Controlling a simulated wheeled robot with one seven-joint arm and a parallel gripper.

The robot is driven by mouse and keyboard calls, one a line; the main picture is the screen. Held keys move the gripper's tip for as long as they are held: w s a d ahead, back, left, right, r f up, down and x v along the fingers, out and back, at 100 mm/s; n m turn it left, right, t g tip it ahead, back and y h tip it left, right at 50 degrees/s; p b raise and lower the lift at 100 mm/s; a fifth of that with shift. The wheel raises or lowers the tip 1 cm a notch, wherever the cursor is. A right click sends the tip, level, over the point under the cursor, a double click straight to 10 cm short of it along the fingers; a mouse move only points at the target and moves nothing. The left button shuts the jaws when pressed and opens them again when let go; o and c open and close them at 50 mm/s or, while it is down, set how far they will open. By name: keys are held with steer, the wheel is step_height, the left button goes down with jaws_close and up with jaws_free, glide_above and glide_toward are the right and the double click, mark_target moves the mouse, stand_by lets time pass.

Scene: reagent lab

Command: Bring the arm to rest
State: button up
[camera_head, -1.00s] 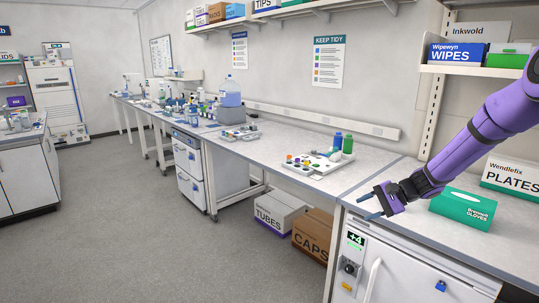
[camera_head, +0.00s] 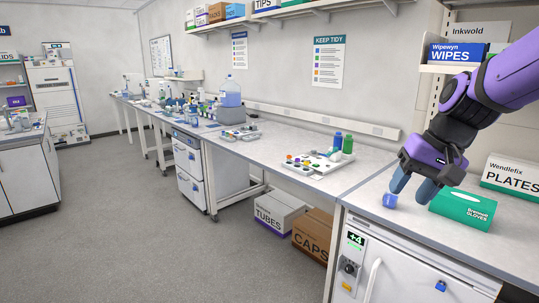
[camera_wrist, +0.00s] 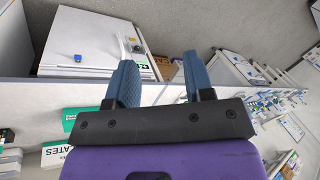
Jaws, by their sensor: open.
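My gripper (camera_head: 411,193) hangs over the right-hand bench in the head view, under my purple arm, with its blue fingers pointing down. The fingers are apart and nothing shows between them. In the wrist view my gripper (camera_wrist: 158,65) also shows its two blue fingers spread and empty.
A green glove box (camera_head: 462,210) stands close right of my gripper, with a white PLATES box (camera_head: 511,175) behind it. A shelf (camera_head: 470,70) with a WIPES box (camera_head: 458,53) is near my arm. A tray (camera_head: 318,163) and two bottles (camera_head: 342,143) stand farther left.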

steer(key=s+d+r+n+t+h, duration=0.1)
steer(key=s+d+r, duration=0.1)
steer(key=s, duration=0.6)
steer(key=s+d+r+n+t+h, duration=0.1)
steer(key=s+r+t+h, duration=0.1)
steer(key=s, duration=0.5)
steer(key=shift+s+d+h, duration=0.3)
steer(key=shift+s+d, duration=0.05)
steer(key=shift+d, duration=0.05)
steer(key=shift+o, duration=0.2)
stand_by(0.8)
